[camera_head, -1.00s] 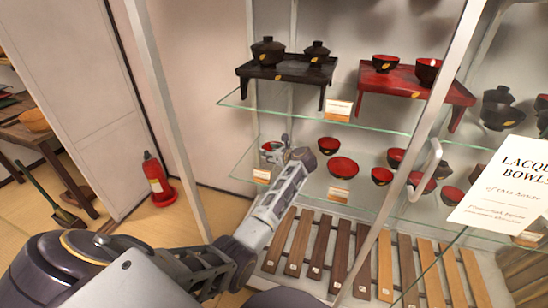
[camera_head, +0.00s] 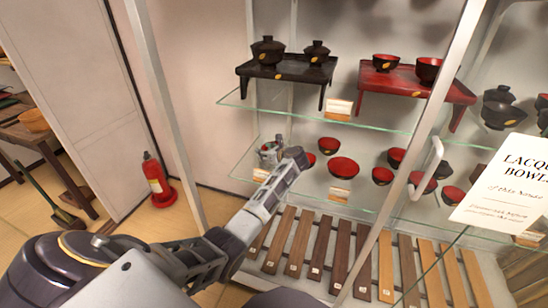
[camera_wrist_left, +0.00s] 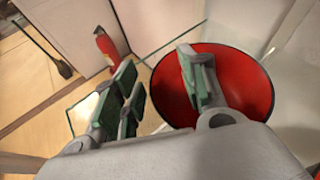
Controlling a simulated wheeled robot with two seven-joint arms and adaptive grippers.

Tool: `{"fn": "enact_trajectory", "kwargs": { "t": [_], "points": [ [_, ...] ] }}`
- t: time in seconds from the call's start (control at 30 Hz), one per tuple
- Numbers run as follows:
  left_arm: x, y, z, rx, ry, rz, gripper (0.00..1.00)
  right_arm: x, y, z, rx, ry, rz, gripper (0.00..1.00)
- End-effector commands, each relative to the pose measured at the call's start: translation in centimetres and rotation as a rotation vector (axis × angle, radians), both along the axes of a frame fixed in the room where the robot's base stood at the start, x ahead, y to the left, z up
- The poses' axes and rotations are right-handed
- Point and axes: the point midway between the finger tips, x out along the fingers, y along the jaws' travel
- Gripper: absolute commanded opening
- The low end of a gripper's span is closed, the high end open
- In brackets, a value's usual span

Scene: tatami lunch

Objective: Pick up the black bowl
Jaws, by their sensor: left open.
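A bowl with a red inside and a thin black rim (camera_wrist_left: 245,88) stands on the lower glass shelf, large in the left wrist view. My left gripper (camera_wrist_left: 158,66) is open around its left wall: one finger reaches over the inside of the bowl, the other finger is outside, to its left. Whether either finger touches the wall I cannot tell. In the head view my left gripper (camera_head: 270,146) is at the left end of the lower shelf, and its fingers mostly hide this bowl. My right gripper is not in view.
Several red-lined bowls (camera_head: 343,167) stand to the right on the same shelf. The upper glass shelf (camera_head: 290,114) holds a black stand (camera_head: 285,72) and a red stand (camera_head: 452,90) with bowls.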

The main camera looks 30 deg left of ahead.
Motion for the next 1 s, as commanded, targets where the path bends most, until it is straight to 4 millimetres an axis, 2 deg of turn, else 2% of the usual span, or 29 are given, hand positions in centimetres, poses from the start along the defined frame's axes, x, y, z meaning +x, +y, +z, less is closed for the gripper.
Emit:
{"fn": "enact_trajectory", "kwargs": {
  "t": [0.1, 0.27, 0.77, 1.0],
  "points": [
    [0.4, 1.0, -0.3, 0.002, -0.002, 0.001, 0.42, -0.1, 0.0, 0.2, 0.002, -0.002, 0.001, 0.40],
    [0.7, 1.6, -0.7, 0.001, -0.001, 0.000, 0.42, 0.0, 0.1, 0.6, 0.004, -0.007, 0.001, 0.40],
    [0.7, 1.7, -0.7, 0.000, -0.001, 0.000, 0.42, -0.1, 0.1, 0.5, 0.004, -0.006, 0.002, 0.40],
    [0.7, 1.7, -0.7, 0.000, -0.001, 0.000, 0.11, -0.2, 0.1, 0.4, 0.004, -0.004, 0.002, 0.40]
  ]
}}
